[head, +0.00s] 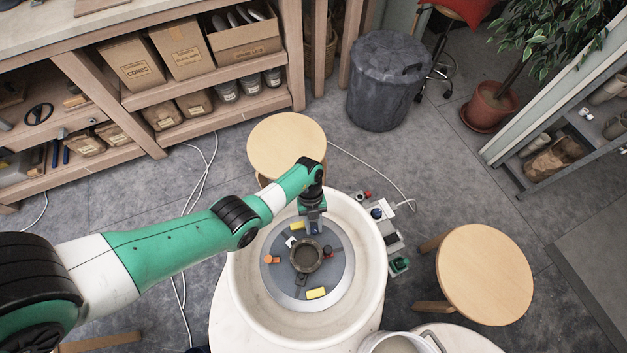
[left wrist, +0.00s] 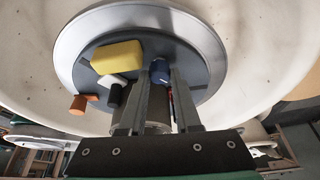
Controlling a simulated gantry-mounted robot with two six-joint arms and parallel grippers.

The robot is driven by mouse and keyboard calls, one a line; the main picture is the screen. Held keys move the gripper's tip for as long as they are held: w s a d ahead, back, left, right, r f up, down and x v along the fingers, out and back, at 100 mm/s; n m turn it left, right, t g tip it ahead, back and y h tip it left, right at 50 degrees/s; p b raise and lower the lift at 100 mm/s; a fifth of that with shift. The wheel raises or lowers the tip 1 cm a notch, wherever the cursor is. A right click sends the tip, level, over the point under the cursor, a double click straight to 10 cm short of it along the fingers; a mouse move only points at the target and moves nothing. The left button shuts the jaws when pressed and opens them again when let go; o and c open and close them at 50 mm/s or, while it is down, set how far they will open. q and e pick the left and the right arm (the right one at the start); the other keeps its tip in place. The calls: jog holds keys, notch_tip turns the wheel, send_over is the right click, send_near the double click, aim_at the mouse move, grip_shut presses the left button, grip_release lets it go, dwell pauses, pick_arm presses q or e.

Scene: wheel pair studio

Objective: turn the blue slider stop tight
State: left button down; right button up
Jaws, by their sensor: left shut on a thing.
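The blue slider stop (left wrist: 159,71) sits on the dark grey disc of the wheel, at the edge of the central round pot (head: 306,256). My left gripper (head: 314,226) reaches down over the far side of the disc. In the left wrist view the blue knob is between the tips of my left gripper (left wrist: 160,76), which is shut on it. In the head view the gripper mostly covers the knob. Other stops on the disc are an orange one (head: 276,260) and a red-orange one (head: 327,252). My right gripper is not in view.
Yellow blocks (head: 316,293) lie on the disc. A white basin wall (head: 240,275) surrounds the wheel. Round wooden stools stand behind (head: 287,145) and at right (head: 484,272). A metal bucket (head: 398,344) is at the front. A control box with knobs is right of the basin.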

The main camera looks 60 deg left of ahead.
pick_arm(q)
jog(key=shift+m, duration=0.4)
jog(key=c, duration=0.6)
grip_release()
jog(key=shift+w+a+r+b, duration=0.15)
jog(key=shift+w+r+b, duration=0.05)
jog(key=shift+r+b, duration=0.2)
jog(key=v, duration=1)
jog(key=shift+r+p, duration=0.4)
jog(key=shift+p, duration=0.05)
